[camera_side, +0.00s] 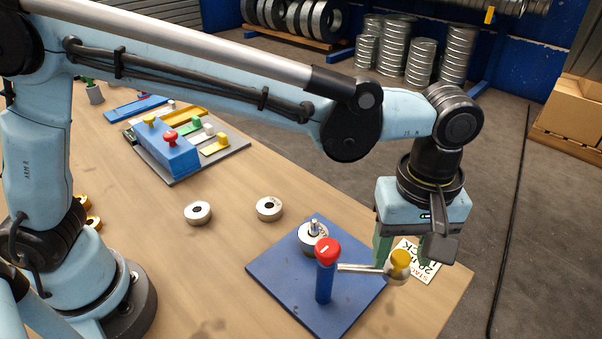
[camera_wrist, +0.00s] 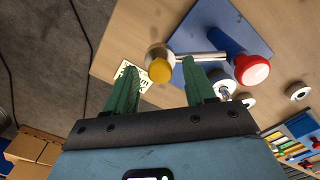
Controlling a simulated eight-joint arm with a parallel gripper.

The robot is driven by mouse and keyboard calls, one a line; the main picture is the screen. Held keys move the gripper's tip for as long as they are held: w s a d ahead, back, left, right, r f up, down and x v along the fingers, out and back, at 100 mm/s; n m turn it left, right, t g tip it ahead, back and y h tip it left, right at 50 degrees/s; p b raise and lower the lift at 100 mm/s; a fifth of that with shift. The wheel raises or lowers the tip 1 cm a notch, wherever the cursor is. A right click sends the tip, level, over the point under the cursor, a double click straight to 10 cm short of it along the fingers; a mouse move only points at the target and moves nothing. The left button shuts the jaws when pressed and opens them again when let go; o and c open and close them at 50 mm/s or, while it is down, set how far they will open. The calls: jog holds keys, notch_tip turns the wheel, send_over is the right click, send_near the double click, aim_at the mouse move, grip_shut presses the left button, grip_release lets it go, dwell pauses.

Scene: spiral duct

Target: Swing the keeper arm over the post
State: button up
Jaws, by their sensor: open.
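The keeper arm (camera_side: 362,268) is a silver rod running right from a blue pivot column with a red cap (camera_side: 327,250) to a yellow-topped knob (camera_side: 400,260). It points away from the short metal post (camera_side: 313,227), which has a ring (camera_side: 309,240) around its foot on the blue plate (camera_side: 270,275). My gripper (camera_side: 410,257) is open, with green fingers pointing down at the knob end. In the wrist view, the knob (camera_wrist: 158,66) shows between the open fingertips (camera_wrist: 159,62); contact cannot be told. A finger partly hides the post and ring there.
Two loose rings (camera_side: 198,213) (camera_side: 269,208) lie on the table left of the plate. A printed card (camera_side: 420,268) lies near the right table edge. A grey board with blue block and coloured knobs (camera_side: 170,150) stands farther back.

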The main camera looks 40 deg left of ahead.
grip_shut()
